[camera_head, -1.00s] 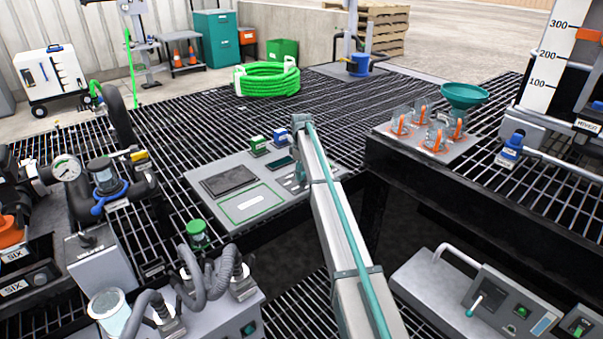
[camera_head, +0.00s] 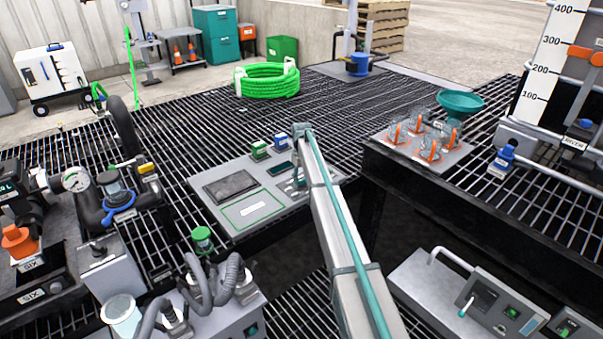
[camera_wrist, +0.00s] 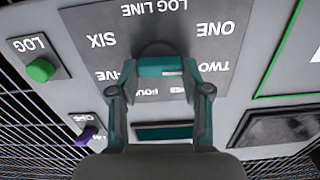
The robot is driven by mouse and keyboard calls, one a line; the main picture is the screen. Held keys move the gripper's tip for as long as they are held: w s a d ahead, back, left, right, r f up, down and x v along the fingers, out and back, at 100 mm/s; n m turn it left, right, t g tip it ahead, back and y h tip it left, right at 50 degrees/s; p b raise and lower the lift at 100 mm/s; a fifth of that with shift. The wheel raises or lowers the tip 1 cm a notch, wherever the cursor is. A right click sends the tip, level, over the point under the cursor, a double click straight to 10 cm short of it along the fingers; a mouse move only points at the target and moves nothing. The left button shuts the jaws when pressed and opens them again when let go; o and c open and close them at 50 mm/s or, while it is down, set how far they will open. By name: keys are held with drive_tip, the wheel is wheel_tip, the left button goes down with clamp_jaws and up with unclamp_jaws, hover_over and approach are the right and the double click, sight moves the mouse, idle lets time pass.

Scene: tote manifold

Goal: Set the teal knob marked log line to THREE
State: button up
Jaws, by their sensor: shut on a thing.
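The teal knob (camera_wrist: 160,67) sits on a dark dial plate (camera_wrist: 85,35) in the wrist view, where the lettering appears upside down. LOG LINE, SIX, ONE and TWO are readable around it. FIVE and FOUR are partly covered, and THREE is mostly hidden behind the knob and fingers. My gripper (camera_wrist: 164,76) is shut on the knob, with one finger at each end of its bar. I cannot tell which number the knob points to. In the head view my arm covers the knob at the right of the grey panel (camera_head: 236,222).
A dark teal window (camera_wrist: 163,132) is close below the fingers. In the head view, a raised bench with orange-handled jars (camera_head: 430,150) stands right.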

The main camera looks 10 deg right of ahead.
sight(303, 179)
drive_tip(key=m+p, duration=0.2)
drive_tip(key=m, duration=0.1)
drive_tip(key=m+p, duration=0.2)
drive_tip(key=m, duration=0.1)
drive_tip(key=shift+d+r+m, duration=0.15)
drive_tip(key=shift+m, duration=0.15)
drive_tip(key=m+p, duration=0.2)
drive_tip(key=m, duration=0.3)
drive_tip(key=shift+d+m+p, duration=0.1)
drive_tip(key=shift+m+p, duration=0.25)
drive_tip(key=shift+m, duration=0.05)
drive_tip(key=o, duration=1.2)
drive_tip(key=shift+c, duration=0.2)
wheel_tip(303, 179, up, 12)
